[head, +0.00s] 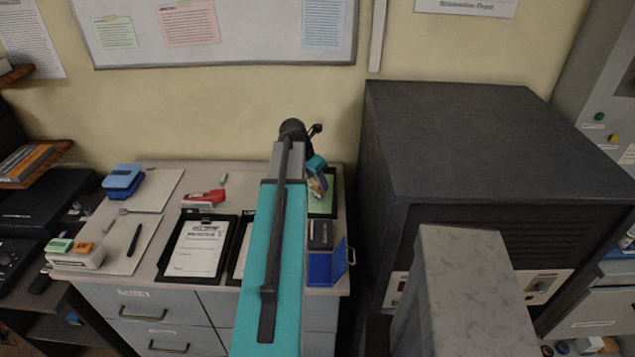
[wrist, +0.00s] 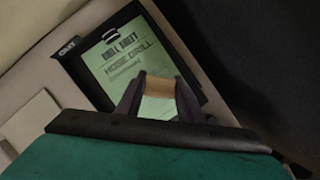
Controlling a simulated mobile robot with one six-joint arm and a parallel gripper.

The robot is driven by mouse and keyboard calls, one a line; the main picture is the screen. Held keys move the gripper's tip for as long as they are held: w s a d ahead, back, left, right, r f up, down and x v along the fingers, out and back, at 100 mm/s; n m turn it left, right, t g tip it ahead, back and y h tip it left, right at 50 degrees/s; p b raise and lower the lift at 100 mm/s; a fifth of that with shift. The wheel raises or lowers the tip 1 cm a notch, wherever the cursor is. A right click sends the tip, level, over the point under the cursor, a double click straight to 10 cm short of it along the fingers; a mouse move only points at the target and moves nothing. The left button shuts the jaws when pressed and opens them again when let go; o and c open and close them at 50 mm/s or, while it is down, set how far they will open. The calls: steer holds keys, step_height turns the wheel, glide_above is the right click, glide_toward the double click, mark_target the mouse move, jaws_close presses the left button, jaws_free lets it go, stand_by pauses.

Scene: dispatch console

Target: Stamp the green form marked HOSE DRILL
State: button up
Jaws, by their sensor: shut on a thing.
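The green form (wrist: 122,62) marked HOSE DRILL lies on a black clipboard (wrist: 88,68) in the wrist view. In the head view a strip of the green form (head: 325,207) shows at the back right of the counter, mostly behind my arm. My gripper (wrist: 160,88) is shut on a tan block, which looks like the stamp (wrist: 160,84). In the wrist view it overlaps the form's lower part. The stamp's underside is hidden, and I cannot tell whether it touches the paper. In the head view my arm hides much of the gripper.
An open blue ink pad (head: 325,267) sits at the counter's front right, with a dark block (head: 320,235) behind it. A clipboard with a white form (head: 198,248), a red stapler (head: 204,197) and a blue box (head: 122,180) stand left. A big dark cabinet (head: 460,140) bounds the right.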

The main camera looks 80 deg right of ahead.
steer(key=shift+r+p, duration=1.8)
steer(key=shift+r, duration=0.85)
